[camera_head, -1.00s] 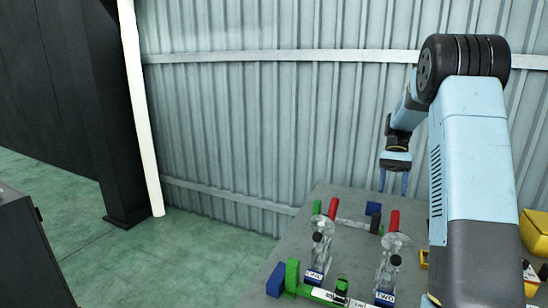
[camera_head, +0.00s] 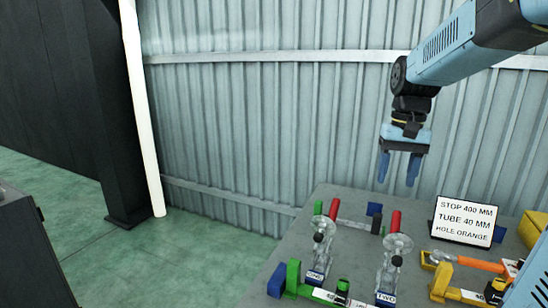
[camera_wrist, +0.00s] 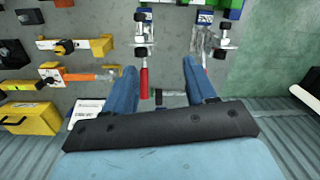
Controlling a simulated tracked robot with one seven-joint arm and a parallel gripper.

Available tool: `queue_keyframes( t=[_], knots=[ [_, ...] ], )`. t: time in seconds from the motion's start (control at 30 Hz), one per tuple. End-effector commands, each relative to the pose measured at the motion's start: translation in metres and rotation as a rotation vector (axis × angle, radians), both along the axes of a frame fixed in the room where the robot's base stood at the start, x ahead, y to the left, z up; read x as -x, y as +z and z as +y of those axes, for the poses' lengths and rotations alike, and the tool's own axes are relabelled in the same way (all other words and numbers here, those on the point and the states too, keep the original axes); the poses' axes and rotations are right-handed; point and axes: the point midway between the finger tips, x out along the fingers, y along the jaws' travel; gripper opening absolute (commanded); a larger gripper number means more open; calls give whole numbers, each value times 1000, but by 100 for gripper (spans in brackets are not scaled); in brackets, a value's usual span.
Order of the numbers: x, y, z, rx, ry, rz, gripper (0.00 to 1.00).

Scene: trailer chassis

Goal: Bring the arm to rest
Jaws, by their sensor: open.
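My gripper (camera_head: 398,168) hangs above the back of the grey table (camera_head: 345,262) in the head view, its two blue fingers pointing down and apart. It is open and empty. In the wrist view my gripper (camera_wrist: 165,75) shows both blue fingers spread, with the table far below and a red handle (camera_wrist: 144,80) visible between them. The fingers touch nothing. My arm comes in from the upper right in the head view.
Clamps labelled ONE (camera_head: 316,262) and TWO (camera_head: 388,270) stand on the table. A corrugated wall (camera_head: 270,120) stands behind.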

Motion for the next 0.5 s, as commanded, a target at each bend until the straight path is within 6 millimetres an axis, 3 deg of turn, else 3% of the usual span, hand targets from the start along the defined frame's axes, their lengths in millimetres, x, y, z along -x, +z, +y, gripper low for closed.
queue_keyframes(
  t=[0.5],
  knots=[
    [99, 3, 30, 65, 135, -348, 56]
  ],
)
